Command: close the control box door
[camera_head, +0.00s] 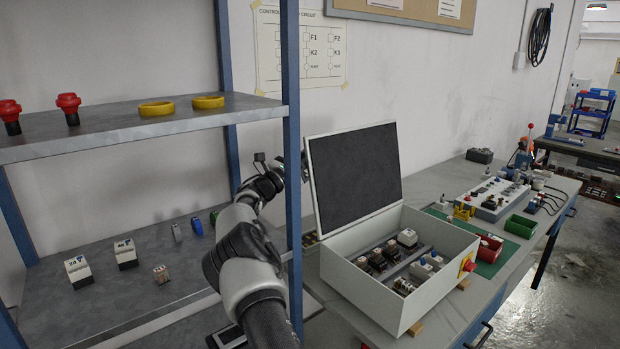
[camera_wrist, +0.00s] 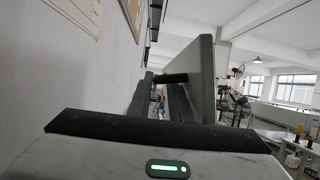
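The control box (camera_head: 388,305) is a white open-topped case on the workbench, with electrical parts inside. Its door (camera_head: 355,175), a lid with a dark inner face, stands raised and leans slightly back on the box's far-left side. My arm reaches behind the shelf's blue post to the door's left edge. There my gripper (camera_head: 304,166) is mostly hidden by the post and the door. In the wrist view, the door (camera_wrist: 203,80) shows as a grey slab just ahead, right of centre. Dark finger parts show beside it. Contact and finger opening cannot be made out.
A metal shelf (camera_head: 190,118) with blue posts stands at the left, close around my arm. It carries red buttons (camera_head: 68,104) and yellow rings (camera_head: 207,102). A wall (camera_head: 420,80) runs behind the door. A green mat (camera_head: 490,262) with bins lies right of the box.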

